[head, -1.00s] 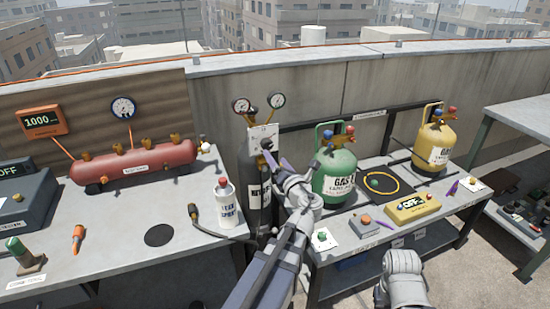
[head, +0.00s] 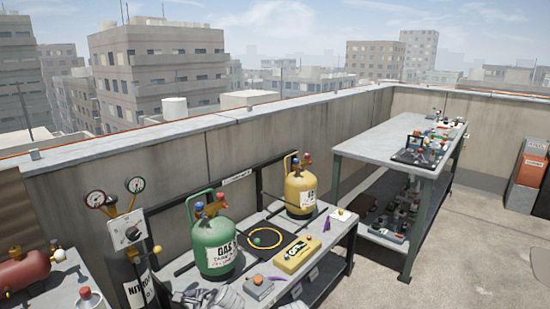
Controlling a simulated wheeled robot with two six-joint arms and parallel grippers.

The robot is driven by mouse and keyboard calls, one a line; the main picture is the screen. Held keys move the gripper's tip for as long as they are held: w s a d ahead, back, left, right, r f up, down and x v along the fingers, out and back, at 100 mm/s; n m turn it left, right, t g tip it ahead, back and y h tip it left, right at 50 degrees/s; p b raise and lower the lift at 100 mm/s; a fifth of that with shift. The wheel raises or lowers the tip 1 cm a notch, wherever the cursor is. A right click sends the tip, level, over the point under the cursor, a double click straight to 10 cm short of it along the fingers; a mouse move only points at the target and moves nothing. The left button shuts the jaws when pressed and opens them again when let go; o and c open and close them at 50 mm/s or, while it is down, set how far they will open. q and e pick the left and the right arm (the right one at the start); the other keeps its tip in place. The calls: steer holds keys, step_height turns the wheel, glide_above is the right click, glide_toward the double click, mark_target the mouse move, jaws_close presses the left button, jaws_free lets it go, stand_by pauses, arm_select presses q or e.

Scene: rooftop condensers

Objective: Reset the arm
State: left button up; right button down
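A grey jointed part of my own arm (head: 208,298) shows at the bottom edge of the head view, in front of the green gas tank (head: 214,248). It is cut off by the frame, and I cannot make out fingertips or whether they are open. It seems to belong to my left arm. My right gripper is out of view. The dark nitrogen cylinder (head: 133,275) stands at the left with a light valve plate (head: 127,230) and two gauges on top. No gripper shows at its knob.
A yellow gas tank (head: 300,190), a black mat with a yellow ring (head: 265,238) and a yellow meter (head: 296,255) are on the near bench. A second bench (head: 370,142) stands behind at the right. Orange-and-grey boxes (head: 530,170) stand far right. Floor between is clear.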

arm_select(q)
steer(key=s+d+f+n+g+h, duration=0.35)
steer(key=s+d+n, duration=0.3)
steer(key=d, duration=0.25)
steer(key=s+d+f+n+g+h, duration=0.2)
steer(key=s+d+f+n+h, duration=0.15)
steer(key=s+d+n, duration=0.4)
step_height(320, 180, up, 14)
steer(key=d+m+p, duration=0.2)
steer(key=p, duration=1.2)
steer(key=shift+p, duration=0.3)
steer(key=shift+w, duration=0.1)
